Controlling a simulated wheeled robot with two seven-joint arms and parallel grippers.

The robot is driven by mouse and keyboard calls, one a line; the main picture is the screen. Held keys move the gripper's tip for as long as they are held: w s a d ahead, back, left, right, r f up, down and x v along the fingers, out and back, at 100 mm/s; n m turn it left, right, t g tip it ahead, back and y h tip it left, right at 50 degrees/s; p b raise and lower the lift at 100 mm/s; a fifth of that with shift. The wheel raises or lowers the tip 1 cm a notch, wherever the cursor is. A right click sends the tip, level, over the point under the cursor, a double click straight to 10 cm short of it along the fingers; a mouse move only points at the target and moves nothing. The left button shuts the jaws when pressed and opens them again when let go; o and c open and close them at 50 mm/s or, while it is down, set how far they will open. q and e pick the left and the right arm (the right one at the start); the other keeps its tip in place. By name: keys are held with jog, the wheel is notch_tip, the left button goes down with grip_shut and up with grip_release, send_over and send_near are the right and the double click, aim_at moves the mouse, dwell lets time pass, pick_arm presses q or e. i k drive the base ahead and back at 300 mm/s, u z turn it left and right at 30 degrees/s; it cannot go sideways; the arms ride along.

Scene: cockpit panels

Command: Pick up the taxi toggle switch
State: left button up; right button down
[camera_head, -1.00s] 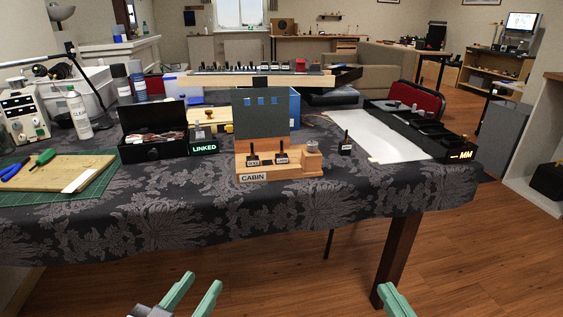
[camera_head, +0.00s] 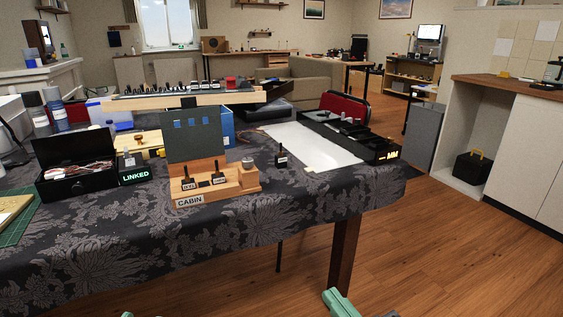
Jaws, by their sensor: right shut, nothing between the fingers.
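Small black toggle switches with white labels are in view, but the labels are too small for me to tell which is taxi. Two of them, a left switch (camera_head: 188,182) and a right switch (camera_head: 218,178), stand on the wooden CABIN block (camera_head: 188,201). A lone black switch (camera_head: 281,159) stands on the tablecloth to the right of the block. My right gripper (camera_head: 340,302) is at the bottom edge, in front of and below the table, shut and apart from every switch. Only specks of my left gripper (camera_head: 128,315) show at the bottom edge.
A black box (camera_head: 75,183) with wires and a LINKED box (camera_head: 133,174) are left of the block. A white sheet (camera_head: 310,146) and a black tray (camera_head: 372,150) lie to the right. A wooden rail (camera_head: 150,103) with several switches stands behind. The front tablecloth is clear.

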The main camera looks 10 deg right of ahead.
aim_at(188, 184)
jog(key=z, duration=0.2)
jog(key=i, duration=0.7)
jog(key=u, duration=1.75)
